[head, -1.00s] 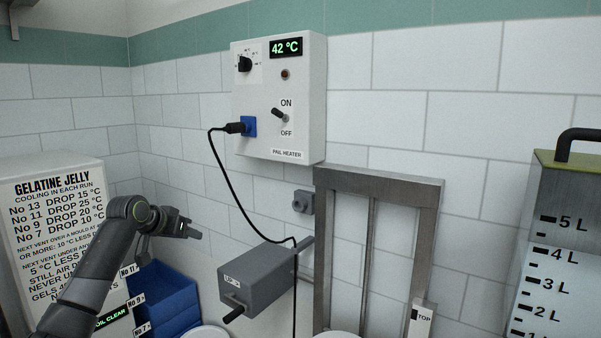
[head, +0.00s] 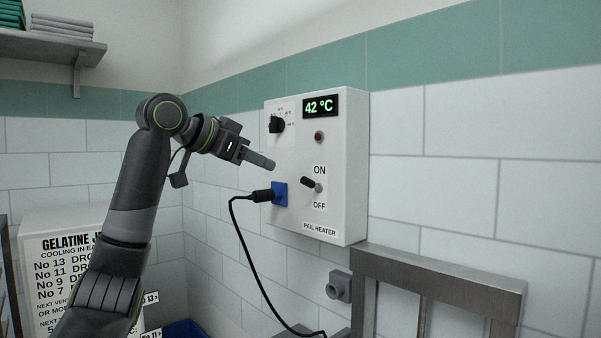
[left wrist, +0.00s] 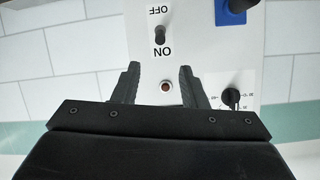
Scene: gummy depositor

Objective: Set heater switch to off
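The pail heater box (head: 354,150) is a white panel on the tiled wall. Its heater switch (head: 310,184) is a small dark-tipped lever between the ON and OFF labels. In the left wrist view the switch (left wrist: 160,35) appears upside down, its dark tip leaning toward ON. My left gripper (head: 262,162) is in front of the box, left of and slightly above the switch, apart from it. In the left wrist view the gripper (left wrist: 158,75) is open and empty, its fingers framing the red indicator lamp (left wrist: 165,86). My right gripper is not in view.
A blue socket with a black plug (head: 266,195) sits left of the switch, its cable hanging down. A dial (head: 277,125) and a 42 °C display (head: 320,106) are above. A metal frame (head: 440,275) stands below right. A shelf (head: 50,45) is upper left.

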